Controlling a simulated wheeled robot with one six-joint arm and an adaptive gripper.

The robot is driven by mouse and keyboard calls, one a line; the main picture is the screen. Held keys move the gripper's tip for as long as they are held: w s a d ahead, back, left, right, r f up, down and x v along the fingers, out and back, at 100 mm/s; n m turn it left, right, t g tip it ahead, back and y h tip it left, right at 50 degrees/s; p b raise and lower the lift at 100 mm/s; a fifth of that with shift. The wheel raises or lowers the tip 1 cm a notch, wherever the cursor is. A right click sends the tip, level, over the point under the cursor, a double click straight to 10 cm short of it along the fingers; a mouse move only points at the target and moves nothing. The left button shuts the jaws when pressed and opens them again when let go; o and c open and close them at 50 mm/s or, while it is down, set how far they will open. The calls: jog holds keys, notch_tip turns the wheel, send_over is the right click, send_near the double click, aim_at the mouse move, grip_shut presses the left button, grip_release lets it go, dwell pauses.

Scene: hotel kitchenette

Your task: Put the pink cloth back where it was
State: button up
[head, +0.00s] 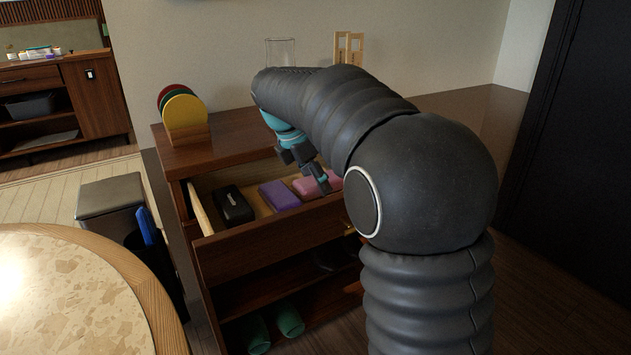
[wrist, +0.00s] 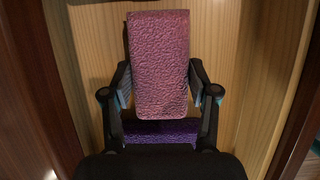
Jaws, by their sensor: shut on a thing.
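The pink cloth (head: 312,189) is a folded, textured block inside or just over the open drawer (head: 262,232), to the right of the purple cloth (head: 279,195). My gripper (head: 318,178) reaches down into the drawer and is shut on the pink cloth. In the wrist view the pink cloth (wrist: 159,60) is between the two fingers (wrist: 160,94), with the purple cloth (wrist: 160,131) just below it in the picture. I cannot tell whether the pink cloth touches the drawer floor. My arm hides the drawer's right end.
A black box-like object (head: 233,206) lies in the drawer's left part. Coloured discs in a wooden holder (head: 186,118) and a clear glass (head: 280,50) stand on the cabinet top. A round table (head: 70,290) and a grey bin (head: 110,197) are at left. Green slippers (head: 288,319) sit below.

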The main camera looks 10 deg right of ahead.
jog(key=shift+f, duration=0.15)
jog(key=o, duration=0.8)
jog(key=p+v, duration=0.2)
jog(key=v, duration=1)
jog(key=shift+s, duration=0.1)
